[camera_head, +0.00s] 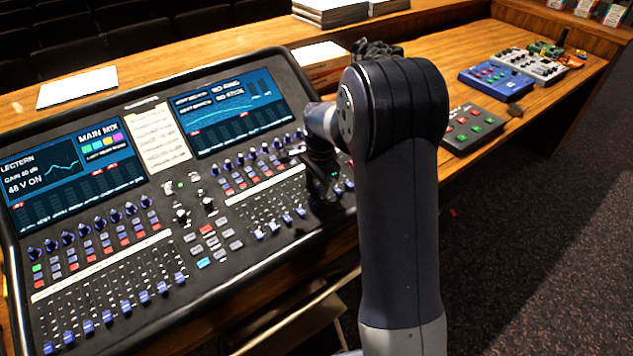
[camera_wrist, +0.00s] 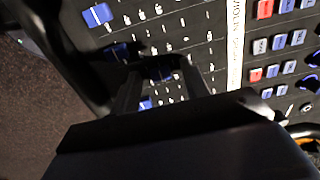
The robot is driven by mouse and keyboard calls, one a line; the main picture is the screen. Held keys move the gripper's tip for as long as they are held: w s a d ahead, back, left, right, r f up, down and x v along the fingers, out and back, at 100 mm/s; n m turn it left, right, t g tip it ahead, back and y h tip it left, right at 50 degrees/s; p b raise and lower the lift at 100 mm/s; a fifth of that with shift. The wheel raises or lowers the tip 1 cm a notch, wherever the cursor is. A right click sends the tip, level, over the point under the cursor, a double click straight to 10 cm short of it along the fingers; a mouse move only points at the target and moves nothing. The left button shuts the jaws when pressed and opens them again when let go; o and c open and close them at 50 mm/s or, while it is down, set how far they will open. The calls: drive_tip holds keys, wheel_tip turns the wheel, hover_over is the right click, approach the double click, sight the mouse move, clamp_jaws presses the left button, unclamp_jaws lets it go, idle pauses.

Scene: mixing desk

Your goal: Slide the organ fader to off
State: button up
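The mixing desk (camera_head: 205,241) has two banks of faders with blue caps. My gripper (camera_head: 326,190) is down at the right end of the right bank, by the desk's right edge. Other blue caps lie close by, one at the upper left (camera_wrist: 98,14) and one just below (camera_wrist: 146,103). A pale label strip (camera_wrist: 236,40) runs beside the faders; I cannot make out the organ label.
Rows of knobs and coloured buttons (camera_wrist: 282,42) lie beyond the label strip. Two screens (camera_head: 75,165) stand at the back of the desk. A grey box with green and red buttons (camera_head: 470,128) and a blue box (camera_head: 495,80) sit on the wooden counter to the right.

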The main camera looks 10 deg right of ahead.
sight(325, 202)
clamp_jaws()
idle(0.3)
drive_tip(key=shift+s+d+f+b, duration=0.1)
drive_tip(key=shift+s+d+b, duration=0.15)
drive_tip(key=shift+s, duration=0.4)
drive_tip(key=shift+s+d+f+b, duration=0.1)
drive_tip(key=shift+s+d+b, duration=0.15)
drive_tip(key=shift+s, duration=0.4)
drive_tip(key=shift+s+d+b, duration=0.15)
drive_tip(key=shift+s+d, duration=0.15)
drive_tip(key=shift+s, duration=0.35)
drive_tip(key=shift+o, duration=0.2)
unclamp_jaws()
wheel_tip(325, 202, up, 11)
drive_tip(key=s, duration=0.1)
drive_tip(key=shift+d+b, duration=0.25)
drive_tip(key=shift+b, duration=0.05)
